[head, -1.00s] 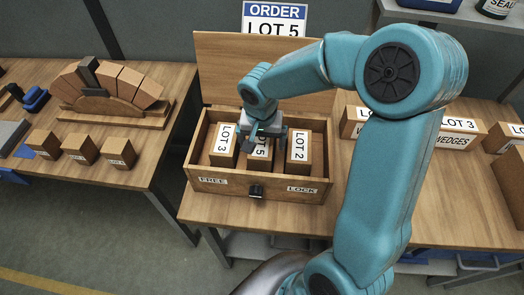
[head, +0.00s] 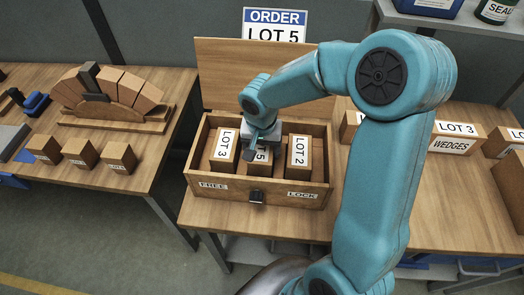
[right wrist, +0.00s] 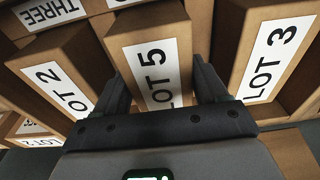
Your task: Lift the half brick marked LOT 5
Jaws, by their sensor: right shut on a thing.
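The half brick marked LOT 5 (head: 262,156) is in the middle of an open wooden box (head: 222,190), between the LOT 3 brick (head: 224,152) and the LOT 2 brick (head: 299,153). My right gripper (head: 263,142) comes down over it and hides part of its label. In the right wrist view the gripper (right wrist: 162,88) has one finger on each side of the LOT 5 brick (right wrist: 152,62), shut on it. The LOT 2 brick (right wrist: 62,75) and LOT 3 brick (right wrist: 270,52) stand beside the fingers. I cannot tell whether the brick is clear of the box floor. My left gripper is out of view.
The box lid (head: 228,75) stands open behind, below an ORDER LOT 5 sign (head: 274,25). A WEDGES box (head: 452,143) is at the right. On the left bench are a brick arch (head: 112,88) and several small bricks (head: 80,152). A gap separates the benches.

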